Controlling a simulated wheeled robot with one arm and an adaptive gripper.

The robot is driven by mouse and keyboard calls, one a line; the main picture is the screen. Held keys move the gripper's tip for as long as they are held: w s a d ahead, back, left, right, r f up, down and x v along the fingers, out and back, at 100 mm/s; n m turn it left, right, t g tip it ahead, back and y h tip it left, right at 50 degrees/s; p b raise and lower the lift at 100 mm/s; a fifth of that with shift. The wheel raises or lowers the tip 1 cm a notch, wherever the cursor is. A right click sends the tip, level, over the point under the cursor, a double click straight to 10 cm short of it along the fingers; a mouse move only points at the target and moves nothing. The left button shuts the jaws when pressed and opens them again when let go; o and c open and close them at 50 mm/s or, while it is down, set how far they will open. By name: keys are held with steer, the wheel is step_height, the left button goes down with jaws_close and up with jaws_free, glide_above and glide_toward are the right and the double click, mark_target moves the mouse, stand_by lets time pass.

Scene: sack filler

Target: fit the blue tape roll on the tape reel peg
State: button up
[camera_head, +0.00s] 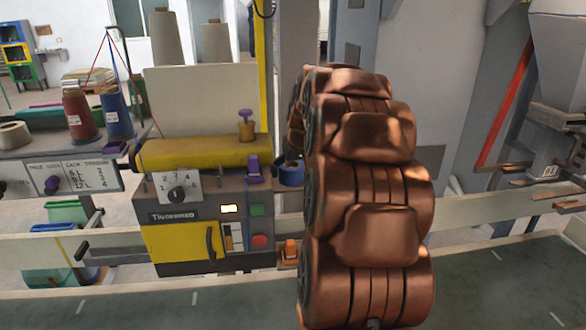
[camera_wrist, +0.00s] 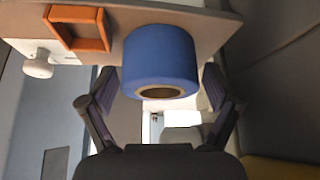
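The blue tape roll (camera_head: 291,172) shows in the head view right of the machine, partly hidden by my copper-coloured arm. In the wrist view the blue tape roll (camera_wrist: 160,58) is ahead of my gripper (camera_wrist: 160,88), with the dark end of its brown core facing the camera. My gripper's two fingers are spread on either side of the roll, with a visible gap on each side. My gripper is hidden behind my arm in the head view. I cannot make out the tape reel peg for certain in either view.
An orange open frame (camera_wrist: 78,28) and a white knob (camera_wrist: 38,65) are left of the roll in the wrist view. The yellow and grey machine (camera_head: 205,225) stands left of my arm, with a purple part (camera_head: 254,168) near the roll. A conveyor (camera_head: 500,285) runs in front.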

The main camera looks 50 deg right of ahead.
steer(key=shift+o, duration=0.4)
steer(key=shift+s+a+r, duration=0.25)
steer(key=shift+s+r, duration=0.2)
steer(key=shift+r, duration=0.1)
steer(key=s+a, duration=0.5)
steer(key=s, duration=0.5)
steer(key=shift+s, duration=0.25)
steer(key=shift+s+f, duration=0.1)
